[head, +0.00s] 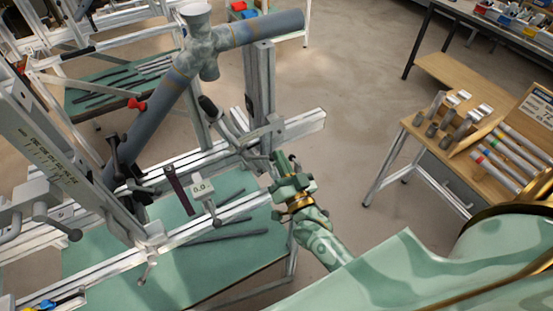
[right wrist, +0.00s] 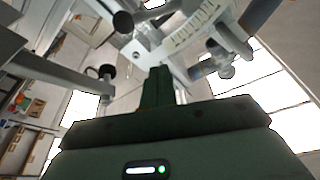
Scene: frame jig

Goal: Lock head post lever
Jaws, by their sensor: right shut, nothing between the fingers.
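The upright metal post (head: 260,85) stands on the jig's rail. A lever with a black grip (head: 208,107) slants up and left from the clamp near the post's foot; I take it to be the head post lever. My right gripper (head: 280,160) is just right of and below the post's foot, shut and empty, apart from the lever's grip. In the right wrist view its shut fingers (right wrist: 158,88) point up at the jig, with a black knob (right wrist: 123,22) beyond them. I cannot tell whether the fingers touch any part. My left gripper is out of view.
A grey bike frame tube (head: 150,105) with a lug (head: 203,58) is held in the jig. A wooden bench (head: 440,150) with tools stands at right. Open floor lies between bench and jig.

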